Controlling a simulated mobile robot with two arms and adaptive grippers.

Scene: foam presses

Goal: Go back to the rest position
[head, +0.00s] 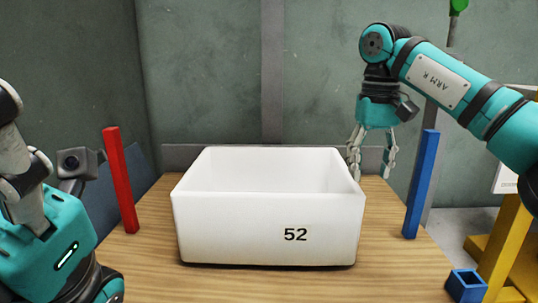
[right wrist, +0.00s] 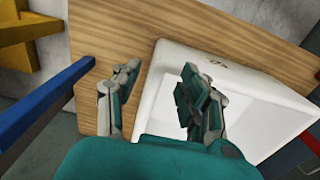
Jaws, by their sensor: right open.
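My right gripper (head: 372,163) points down just behind and beside the right edge of the white box in the head view.
A red post (head: 121,180) stands at the table's left and a blue post (head: 421,185) at its right. A short blue square tube (head: 466,287) and a yellow frame (head: 505,250) are at the lower right. The wooden table (head: 400,275) is bare in front of the box.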

